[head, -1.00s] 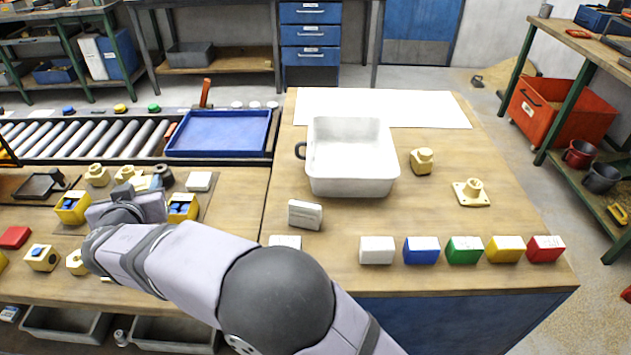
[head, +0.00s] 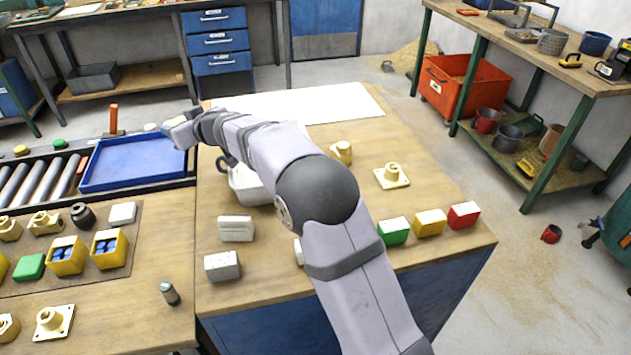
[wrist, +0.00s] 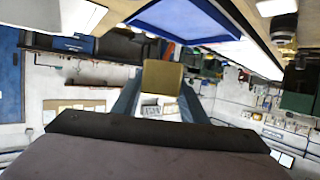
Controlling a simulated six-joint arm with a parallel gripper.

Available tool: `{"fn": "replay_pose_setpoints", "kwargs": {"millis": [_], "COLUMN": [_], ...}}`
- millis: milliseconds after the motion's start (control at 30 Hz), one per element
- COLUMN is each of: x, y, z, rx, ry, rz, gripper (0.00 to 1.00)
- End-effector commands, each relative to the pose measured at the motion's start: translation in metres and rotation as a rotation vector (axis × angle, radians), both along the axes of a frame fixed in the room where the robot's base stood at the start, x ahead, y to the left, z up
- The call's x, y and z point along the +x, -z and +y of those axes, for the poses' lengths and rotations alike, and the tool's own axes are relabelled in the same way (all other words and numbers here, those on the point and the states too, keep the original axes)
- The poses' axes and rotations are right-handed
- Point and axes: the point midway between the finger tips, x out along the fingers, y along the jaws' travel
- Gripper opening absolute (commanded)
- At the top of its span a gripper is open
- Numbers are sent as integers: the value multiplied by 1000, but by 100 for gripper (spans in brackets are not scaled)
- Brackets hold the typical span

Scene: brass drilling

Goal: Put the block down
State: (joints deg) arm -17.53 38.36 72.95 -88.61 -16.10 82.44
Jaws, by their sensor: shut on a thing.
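My gripper (wrist: 160,98) is shut on a brass-yellow block (wrist: 162,77), which shows between the two fingers in the wrist view. In the head view my gripper (head: 178,128) is held up by the right end of the blue tray (head: 132,163); the block can hardly be made out there. The tray also shows at the top of the wrist view (wrist: 185,20). I cannot tell whether the block is over the tray or beside it, and no contact below it shows.
My arm crosses the bench and partly hides the white pan (head: 246,186). A white block (head: 236,228) and a grey block (head: 222,266) stand in front. Green (head: 392,231), yellow (head: 430,222) and red (head: 464,215) blocks line the right edge. White paper (head: 330,103) lies behind.

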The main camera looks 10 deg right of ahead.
Motion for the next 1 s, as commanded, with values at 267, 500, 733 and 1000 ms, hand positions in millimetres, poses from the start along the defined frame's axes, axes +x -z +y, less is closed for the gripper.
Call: {"fn": "replay_pose_setpoints", "kwargs": {"millis": [267,500,733,1000], "x": [31,39,34,8], "y": [-6,-8,-10,-15], "z": [-107,-193,-281,-390], "rx": [3,2,1,1], "ry": [46,79,118,169], "rz": [-4,-5,-4,-3], "gripper": [0,0,0,0]}}
